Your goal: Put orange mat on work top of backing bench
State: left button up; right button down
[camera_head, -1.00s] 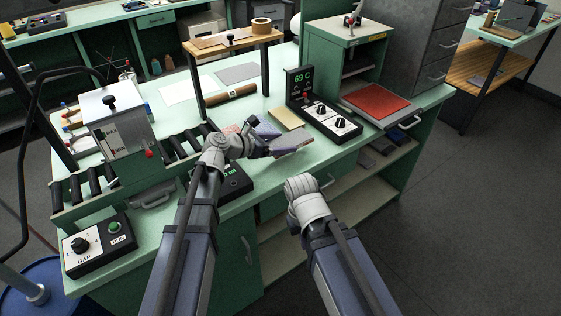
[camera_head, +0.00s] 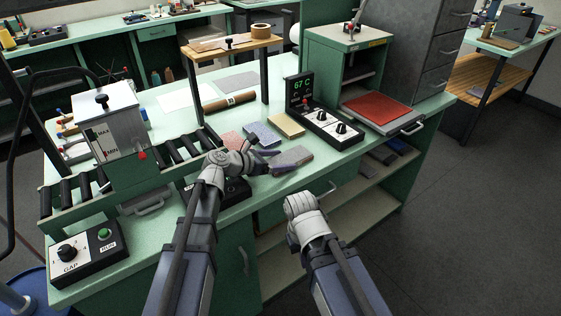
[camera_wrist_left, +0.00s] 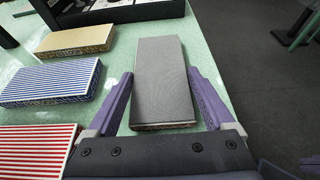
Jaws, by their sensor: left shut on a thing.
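My left gripper (camera_head: 276,160) is shut on a grey-topped slab (camera_head: 292,157) near the bench's front edge. In the left wrist view the slab (camera_wrist_left: 163,82) lies between the purple fingers (camera_wrist_left: 160,75), its near edge speckled brownish. I cannot tell whether it touches the bench. The only orange-red sheet (camera_head: 379,107) in view lies flat on the pull-out shelf of the green cabinet, at the right. The pale green work top (camera_head: 190,104) is below my left gripper. My right gripper (camera_head: 303,206) hangs in front of the bench; its fingers are hidden.
A red-striped slab (camera_wrist_left: 40,150), a blue-striped slab (camera_wrist_left: 50,82) and a tan slab (camera_wrist_left: 77,41) lie beside the held one. A black control box (camera_head: 325,122) stands behind, a roller unit (camera_head: 180,148) at left. Bare top shows right of the held slab.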

pick_arm(q)
jog(key=o, duration=1.1)
jog(key=shift+f, duration=0.15)
jog(key=shift+r, duration=0.25)
jog(key=p+v, duration=0.4)
jog(key=v, duration=0.6)
jog(key=shift+a+r, duration=0.1)
jog(key=shift+r, duration=0.05)
jog(key=shift+p+v, duration=0.45)
jog(key=shift+v, duration=0.4)
jog(key=shift+s, duration=0.1)
